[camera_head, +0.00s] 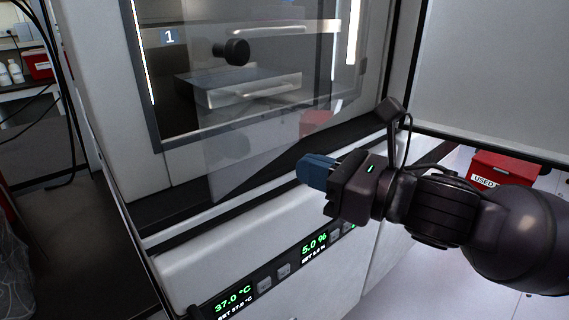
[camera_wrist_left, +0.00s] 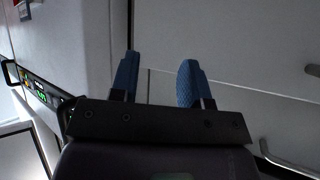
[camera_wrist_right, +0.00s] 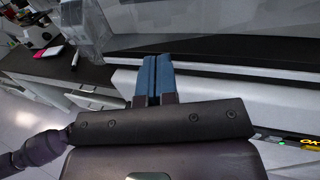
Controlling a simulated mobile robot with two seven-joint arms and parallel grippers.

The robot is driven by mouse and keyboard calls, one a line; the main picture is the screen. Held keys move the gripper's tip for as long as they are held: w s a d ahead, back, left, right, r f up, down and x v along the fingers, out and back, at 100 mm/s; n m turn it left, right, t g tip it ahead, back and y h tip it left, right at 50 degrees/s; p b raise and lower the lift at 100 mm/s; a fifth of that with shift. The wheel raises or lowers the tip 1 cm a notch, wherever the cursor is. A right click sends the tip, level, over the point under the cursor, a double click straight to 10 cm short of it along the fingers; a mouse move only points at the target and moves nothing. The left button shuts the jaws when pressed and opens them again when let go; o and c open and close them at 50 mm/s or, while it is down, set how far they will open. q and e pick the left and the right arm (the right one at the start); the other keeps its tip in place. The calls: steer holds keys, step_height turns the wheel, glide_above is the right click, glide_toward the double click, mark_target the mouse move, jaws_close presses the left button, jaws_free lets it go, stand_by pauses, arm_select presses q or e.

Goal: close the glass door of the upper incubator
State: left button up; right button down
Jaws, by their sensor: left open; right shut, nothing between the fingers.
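The upper incubator (camera_head: 155,190) stands open at the front, and its cavity shows in the head view. Its see-through glass door (camera_head: 245,160) stands ajar, with its lower left corner out in front of the frame. A black round knob (camera_head: 235,51) shows high on the glass. My right gripper (camera_head: 304,168) is shut and empty, beside the lower right part of the glass; I cannot tell if they touch. Its blue fingers also show together in the right wrist view (camera_wrist_right: 154,78). My left gripper (camera_wrist_left: 158,78) is open and empty in the left wrist view, out of the head view.
The solid outer door (camera_head: 490,70) is swung wide open at the right. A control panel with green digits (camera_head: 285,262) sits below the opening. A red bin (camera_head: 505,168) stands behind my right arm. A dark counter (camera_wrist_right: 65,68) shows in the right wrist view.

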mark_target(271, 156)
steer(key=x, duration=0.3)
steer(key=shift+r, duration=0.1)
arm_select(q)
steer(key=shift+r, duration=0.3)
arm_select(e)
steer(key=shift+x, duration=0.8)
